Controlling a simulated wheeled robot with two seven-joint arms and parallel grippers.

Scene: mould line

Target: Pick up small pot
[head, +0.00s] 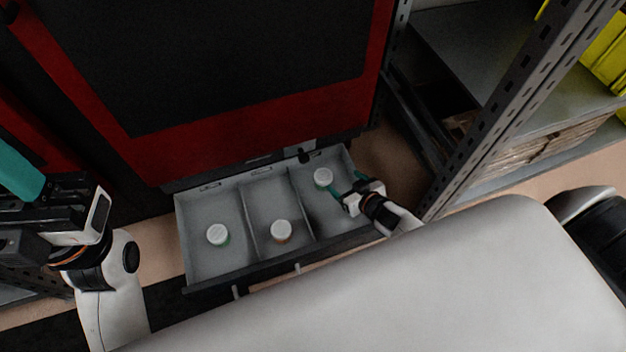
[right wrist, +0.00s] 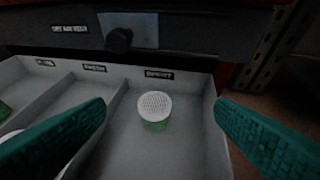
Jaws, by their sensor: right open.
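Three small pots with white lids stand upright in a grey drawer (head: 196,262), one in each compartment. The left pot (head: 218,235) has a green band, the middle pot (head: 281,231) an orange one. The right pot (head: 323,178) stands in the right compartment; in the right wrist view this pot (right wrist: 155,110) shows a ridged white lid and green body. My right gripper (head: 345,190) is open, with teal fingers on either side of this pot's line of view, and appears apart from it. My left gripper (head: 22,178) is at the left edge, its fingertips partly out of frame.
The drawer juts from a red and black machine (head: 200,138). Thin dividers split its compartments, and small labels sit on its back wall. A metal shelf rack (head: 490,120) stands close on the right. Yellow bins (head: 606,55) are on it.

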